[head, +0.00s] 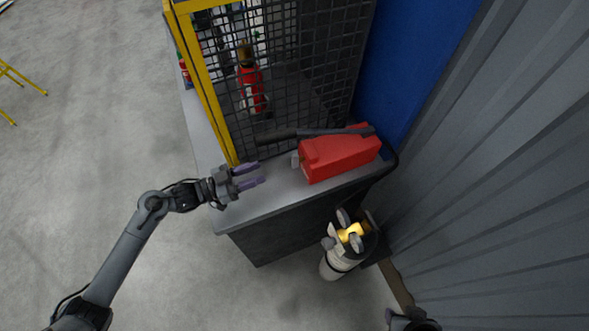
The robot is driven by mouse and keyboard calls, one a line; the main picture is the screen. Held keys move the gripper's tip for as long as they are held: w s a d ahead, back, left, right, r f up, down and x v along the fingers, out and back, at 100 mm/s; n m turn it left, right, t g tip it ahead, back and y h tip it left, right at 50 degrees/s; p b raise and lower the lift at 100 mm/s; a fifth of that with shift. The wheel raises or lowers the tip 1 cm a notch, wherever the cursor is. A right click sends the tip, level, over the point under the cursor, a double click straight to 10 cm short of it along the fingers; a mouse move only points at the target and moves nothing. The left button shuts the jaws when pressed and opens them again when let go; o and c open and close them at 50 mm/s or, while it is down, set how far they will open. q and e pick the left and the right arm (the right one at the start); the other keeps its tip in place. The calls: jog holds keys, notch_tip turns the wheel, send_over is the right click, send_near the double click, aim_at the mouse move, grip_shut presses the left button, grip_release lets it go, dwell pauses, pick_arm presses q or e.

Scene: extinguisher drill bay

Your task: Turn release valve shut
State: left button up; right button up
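A pale cylinder (335,265) stands on the floor beside the right end of the bench. On its top is a brass-yellow valve (351,234) with rounded grey parts around it; whether these form the valve's handle is too small to tell. My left gripper (260,173), with purple fingers, is open and empty near the bench's front left edge, up and to the left of the valve and apart from it. At the bottom edge a dark piece, seemingly of my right arm, shows; its fingers cannot be made out.
A mesh cage (310,60) with a yellow frame holds a red extinguisher (251,88). A corrugated wall (500,180) closes the right side.

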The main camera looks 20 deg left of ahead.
aim_at(295, 161)
pick_arm(q)
jog(key=x, duration=1.1)
jog(key=shift+w+b, duration=0.25)
jog(key=shift+b, duration=0.05)
jog(key=shift+a, duration=0.1)
grip_shut()
